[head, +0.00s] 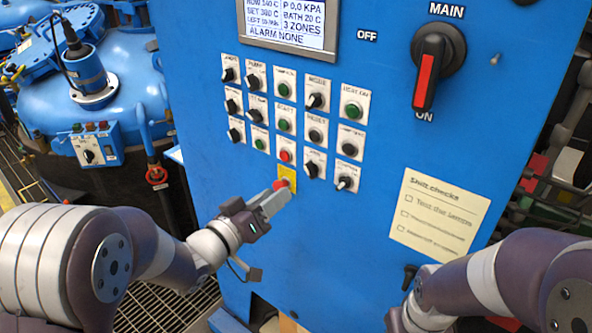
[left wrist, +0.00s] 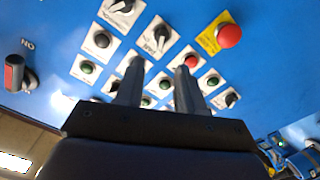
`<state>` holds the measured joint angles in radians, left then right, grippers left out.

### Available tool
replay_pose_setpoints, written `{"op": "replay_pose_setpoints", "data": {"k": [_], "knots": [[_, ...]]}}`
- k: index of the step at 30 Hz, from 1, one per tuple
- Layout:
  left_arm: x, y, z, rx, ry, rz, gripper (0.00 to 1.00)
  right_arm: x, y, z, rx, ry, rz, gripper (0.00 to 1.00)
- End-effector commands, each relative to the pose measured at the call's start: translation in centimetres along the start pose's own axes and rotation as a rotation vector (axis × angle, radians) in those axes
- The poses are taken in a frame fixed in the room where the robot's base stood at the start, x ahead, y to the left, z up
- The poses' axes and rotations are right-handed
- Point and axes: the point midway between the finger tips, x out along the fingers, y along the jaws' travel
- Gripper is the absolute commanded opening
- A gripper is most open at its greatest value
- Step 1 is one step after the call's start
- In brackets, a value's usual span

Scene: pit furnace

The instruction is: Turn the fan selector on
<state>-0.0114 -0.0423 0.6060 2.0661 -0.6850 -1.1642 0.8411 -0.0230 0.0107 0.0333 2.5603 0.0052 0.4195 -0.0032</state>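The blue control panel (head: 220,190) carries rows of selectors and buttons on white plates. The small labels are too blurred for me to tell surely which black selector is the fan selector; one selector (head: 254,115) in the second row is a candidate. My left gripper (head: 278,196) is in front of the panel's lower rows, beside the red mushroom button (head: 281,184) on its yellow plate. In the left wrist view its two fingers (left wrist: 160,68) are apart with nothing held between them, over the selectors. My right arm is at lower right; its gripper's state does not show clearly.
The large main switch (head: 428,75) with a red handle points to ON. A display (head: 285,22) reads ALARM NONE. A paper checklist (head: 440,212) is on the panel at right. Blue furnace equipment (head: 110,75) stands at left, above a floor grating (head: 165,305).

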Motion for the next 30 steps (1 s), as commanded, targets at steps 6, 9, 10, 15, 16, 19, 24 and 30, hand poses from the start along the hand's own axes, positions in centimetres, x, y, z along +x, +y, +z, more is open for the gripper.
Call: {"op": "replay_pose_setpoints", "data": {"k": [6, 9, 10, 15, 16, 19, 24, 30], "knots": [[5.8, 0.3, -0.3, 0.0, -0.005, -0.001, 0.38, -2.6, 0.0, -0.3, 0.0, 0.001, 0.0, 0.43], [8.0, 0.2, -0.3, 0.0, -0.003, -0.002, 0.38, -3.3, 0.0, -0.4, 0.0, 0.001, 0.0, 0.43], [8.5, 0.2, -0.2, 0.001, -0.003, -0.002, 0.38, -3.5, 0.0, -0.4, 0.0, 0.001, 0.0, 0.43], [10.4, 0.0, -0.1, 0.002, -0.002, -0.004, 0.38, -4.0, 0.0, -0.5, 0.0, 0.0, 0.0, 0.43], [10.6, 0.0, -0.1, 0.002, -0.002, -0.004, 0.38, -4.0, 0.0, -0.5, 0.0, 0.0, 0.0, 0.43], [10.9, -0.1, 0.0, 0.002, -0.002, -0.004, 0.38, -4.0, 0.0, -0.5, 0.0, 0.0, 0.0, 0.43], [10.9, -0.1, 0.1, 0.002, -0.001, -0.004, 0.38, -4.0, 0.0, -0.5, 0.0, 0.0, 0.0, 0.43], [10.9, -0.1, 0.0, 0.002, -0.001, -0.005, 0.0, -4.0, 0.0, -0.5, 0.0, 0.0, 0.0, 0.43]]}}
